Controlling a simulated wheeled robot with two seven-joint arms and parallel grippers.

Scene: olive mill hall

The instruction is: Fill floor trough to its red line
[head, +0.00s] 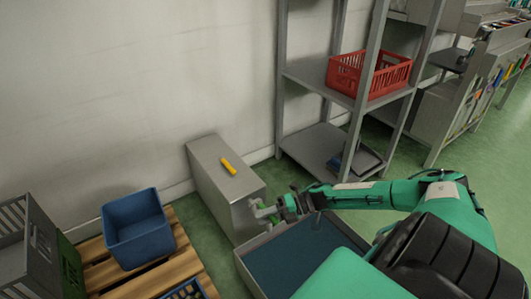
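The floor trough (246,272) is a grey open box on the floor at the lower middle. A dark blue surface that looks like liquid shows inside it. I cannot make out a red line; my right arm hides part of the trough. A grey block (214,180) stands against the wall behind it, with a yellow bar or handle (228,165) on top. My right gripper (262,209) is at the block's front right end, above the trough's far edge. A small pale grey part shows there; I cannot tell whether it is a finger or a spout. My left gripper is out of view.
A blue bin (138,228) stands on a wooden pallet (101,274) at the left, beside dark crates. A metal shelf (310,74) behind holds a red crate (369,74) and a dark dustpan-like item (356,160). Green floor is open at the right.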

